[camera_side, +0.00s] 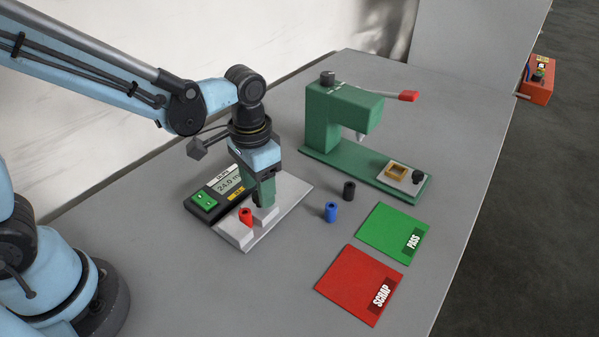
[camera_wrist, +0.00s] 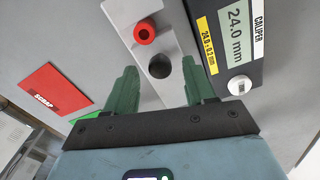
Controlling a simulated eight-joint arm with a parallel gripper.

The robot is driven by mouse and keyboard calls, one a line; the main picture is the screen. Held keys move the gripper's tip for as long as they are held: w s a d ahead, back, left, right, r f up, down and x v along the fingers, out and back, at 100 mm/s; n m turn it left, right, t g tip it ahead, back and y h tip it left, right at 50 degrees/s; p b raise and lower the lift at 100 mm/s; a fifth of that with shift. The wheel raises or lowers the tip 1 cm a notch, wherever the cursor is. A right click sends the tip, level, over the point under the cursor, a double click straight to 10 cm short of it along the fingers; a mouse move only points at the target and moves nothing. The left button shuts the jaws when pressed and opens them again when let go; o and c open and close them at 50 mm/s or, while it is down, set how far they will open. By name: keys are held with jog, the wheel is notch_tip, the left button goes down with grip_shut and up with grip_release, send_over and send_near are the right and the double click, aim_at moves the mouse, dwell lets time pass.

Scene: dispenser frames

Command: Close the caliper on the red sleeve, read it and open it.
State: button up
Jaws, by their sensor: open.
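The caliper station has a pale plate (camera_side: 283,222) with light blocks and a dark display unit (camera_side: 220,192). In the wrist view its display (camera_wrist: 237,22) reads 24.0 mm, beside a yellow 24.0 ± 0.2 mm label (camera_wrist: 208,46). The red sleeve (camera_side: 246,215) stands upright at the blocks; it also shows in the wrist view (camera_wrist: 145,32). I cannot tell whether the caliper touches it. My gripper (camera_side: 264,203) is low over the plate, right of the sleeve. Its green fingers (camera_wrist: 160,68) are open, either side of a dark round feature on the pale block, apart from the sleeve.
A blue sleeve (camera_side: 331,212) and a black sleeve (camera_side: 349,190) stand right of the caliper. A green PASS mat (camera_side: 389,226) and red SCRAP mat (camera_side: 350,278) lie nearer the right edge. A green press (camera_side: 322,128) with a red-tipped lever stands behind. The front table is clear.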

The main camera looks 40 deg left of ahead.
jog(key=shift+f, duration=0.95)
jog(key=shift+c, duration=0.3)
grip_shut()
